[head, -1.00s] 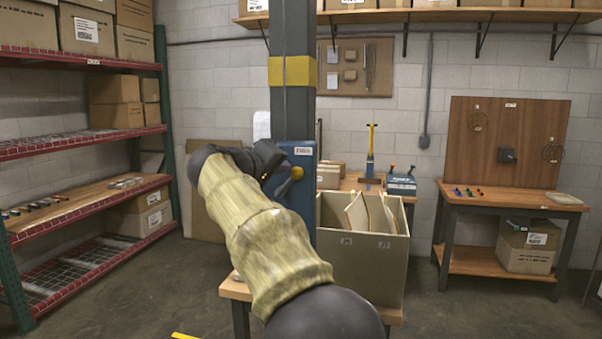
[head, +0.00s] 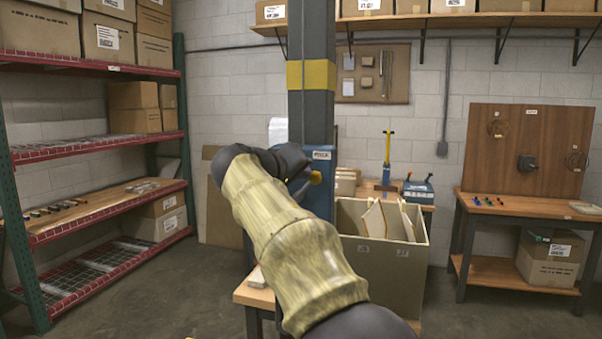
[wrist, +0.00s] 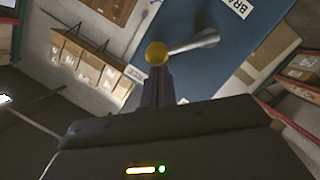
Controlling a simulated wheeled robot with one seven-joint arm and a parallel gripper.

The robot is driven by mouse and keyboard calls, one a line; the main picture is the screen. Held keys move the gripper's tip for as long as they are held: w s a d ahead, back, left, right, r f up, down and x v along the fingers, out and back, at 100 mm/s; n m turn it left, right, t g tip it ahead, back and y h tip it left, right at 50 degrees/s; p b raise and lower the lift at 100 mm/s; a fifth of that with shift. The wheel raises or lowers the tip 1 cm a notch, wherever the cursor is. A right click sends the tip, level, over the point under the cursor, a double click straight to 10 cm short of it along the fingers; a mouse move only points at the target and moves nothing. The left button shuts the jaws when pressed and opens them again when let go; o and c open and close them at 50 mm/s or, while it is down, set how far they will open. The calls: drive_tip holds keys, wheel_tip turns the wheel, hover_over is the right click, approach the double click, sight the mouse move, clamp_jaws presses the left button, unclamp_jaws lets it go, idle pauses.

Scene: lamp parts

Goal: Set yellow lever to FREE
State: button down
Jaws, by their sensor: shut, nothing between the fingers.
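The lever shows in the wrist view as a yellow ball knob (wrist: 156,53) on a grey metal arm (wrist: 196,42). It is on a blue panel (wrist: 228,45) whose cut-off label begins "BRA". In the head view the yellow knob (head: 315,177) is beside my dark wrist, in front of the blue panel (head: 322,163). My gripper (wrist: 158,73) is shut and empty, its dark fingers pointing at the knob. The tips look very close to the knob; I cannot tell if they touch. No FREE marking is readable.
The panel is on a grey column (head: 311,110) with a yellow band. Below right is a large open box (head: 385,275) with dividers. A shelf rack (head: 100,145) stands left, a workbench (head: 525,208) right. Floor between rack and column is clear.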

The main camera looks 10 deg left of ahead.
drive_tip(key=w+a+r+p+v, duration=0.1)
drive_tip(key=a+v, duration=0.1)
drive_tip(key=v, duration=1)
drive_tip(key=shift+s+a+r, duration=0.2)
drive_tip(key=shift+s+r, duration=0.05)
drive_tip(key=shift+r, duration=0.2)
